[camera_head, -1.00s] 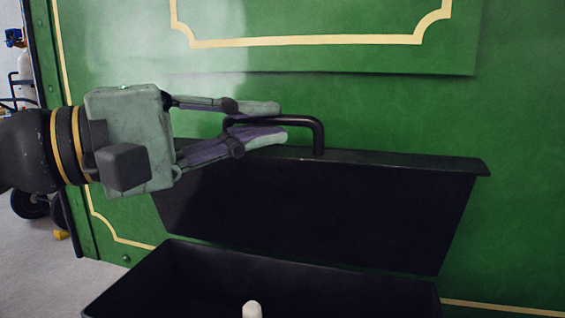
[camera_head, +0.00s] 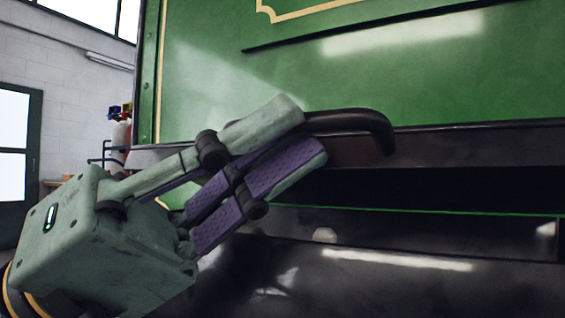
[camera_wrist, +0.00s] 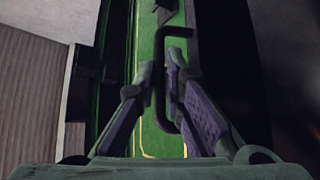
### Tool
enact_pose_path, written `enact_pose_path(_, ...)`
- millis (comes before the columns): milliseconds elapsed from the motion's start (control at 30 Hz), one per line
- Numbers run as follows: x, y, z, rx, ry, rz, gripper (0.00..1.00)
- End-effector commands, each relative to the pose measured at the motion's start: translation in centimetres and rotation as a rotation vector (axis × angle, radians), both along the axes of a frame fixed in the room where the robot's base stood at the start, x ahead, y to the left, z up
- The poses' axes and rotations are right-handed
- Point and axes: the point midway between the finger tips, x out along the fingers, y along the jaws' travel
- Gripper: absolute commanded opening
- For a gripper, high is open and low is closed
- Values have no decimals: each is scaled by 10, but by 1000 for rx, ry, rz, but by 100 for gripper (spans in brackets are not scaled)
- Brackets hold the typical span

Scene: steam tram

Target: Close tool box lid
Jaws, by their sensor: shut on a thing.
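The tool box lid (camera_head: 470,143) is a dark panel, seen nearly edge-on in the head view. It is partly open, with a dark gap between it and the tool box (camera_head: 400,264). The black lid handle (camera_head: 365,119) is a bent bar on the lid's edge. My gripper (camera_head: 303,129) comes from the lower left, its two fingers closed about the left part of the handle. In the wrist view, the handle (camera_wrist: 160,60) runs between the fingertips of my gripper (camera_wrist: 160,77). The box's inside is mostly hidden.
The green tram side panel (camera_head: 340,75) with cream trim stands right behind the lid. At the left are a pale wall (camera_head: 75,110), a dark-framed door (camera_head: 32,160) and a gas cylinder (camera_head: 119,135). A small round pale thing (camera_head: 325,235) shows at the box.

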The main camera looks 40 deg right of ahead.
Motion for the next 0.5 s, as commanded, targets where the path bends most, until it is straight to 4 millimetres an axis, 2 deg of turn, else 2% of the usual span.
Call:
enact_pose_path(33,-1,2,-17,-33,-12,-7,0)
enact_pose_path(100,-2,4,-26,-75,-36,-5,0)
enact_pose_path(300,-3,6,-46,-113,-60,2,0)
enact_pose_path(500,-3,6,-57,-110,-58,1,0)
